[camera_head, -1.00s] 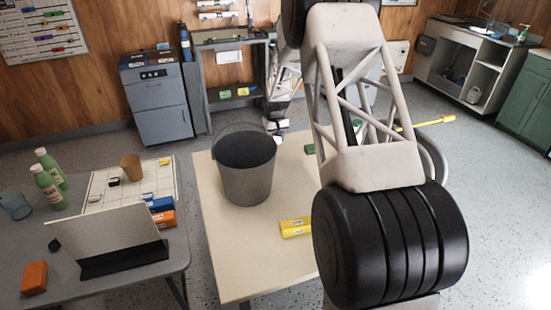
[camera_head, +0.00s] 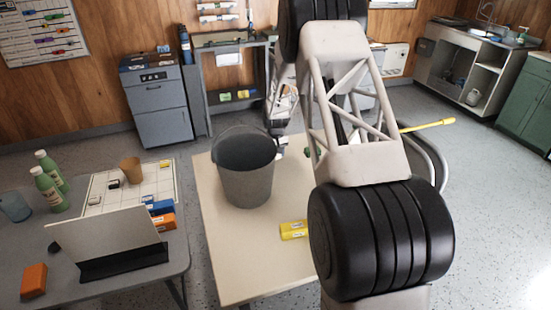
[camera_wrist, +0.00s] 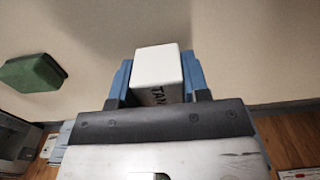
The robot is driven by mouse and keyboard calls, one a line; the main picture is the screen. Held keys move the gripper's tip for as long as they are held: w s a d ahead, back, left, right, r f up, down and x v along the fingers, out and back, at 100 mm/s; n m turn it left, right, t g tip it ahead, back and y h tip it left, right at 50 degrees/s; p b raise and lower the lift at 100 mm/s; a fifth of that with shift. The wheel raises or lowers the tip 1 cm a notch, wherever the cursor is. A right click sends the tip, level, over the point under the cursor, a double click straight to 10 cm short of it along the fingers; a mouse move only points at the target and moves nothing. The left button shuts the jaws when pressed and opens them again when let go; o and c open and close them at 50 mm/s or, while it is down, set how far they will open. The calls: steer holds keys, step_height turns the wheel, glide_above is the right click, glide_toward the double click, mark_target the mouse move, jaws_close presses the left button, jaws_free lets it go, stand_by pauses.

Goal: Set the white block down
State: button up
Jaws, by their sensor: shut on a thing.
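The white block (camera_wrist: 158,72), with dark lettering on one face, sits between the blue fingers of my gripper (camera_wrist: 160,82) in the wrist view. My gripper is shut on it. In the head view my gripper (camera_head: 280,147) is just behind and right of the grey bucket, over the far part of the cream table (camera_head: 235,272). The block is too small and hidden there to make out clearly. I cannot tell whether it touches the table top.
The grey bucket (camera_head: 247,187) stands close to my gripper. A green block (camera_wrist: 32,73) lies on the table to one side in the wrist view. A yellow block (camera_head: 294,230) lies nearer the front. The table's front left is clear.

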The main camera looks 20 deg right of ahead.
steer(key=shift+f, duration=1.3)
steer(key=shift+f, duration=0.1)
steer(key=o, duration=1)
steer(key=shift+c, duration=0.2)
step_height(320, 180, up, 12)
steer(key=shift+r, duration=0.1)
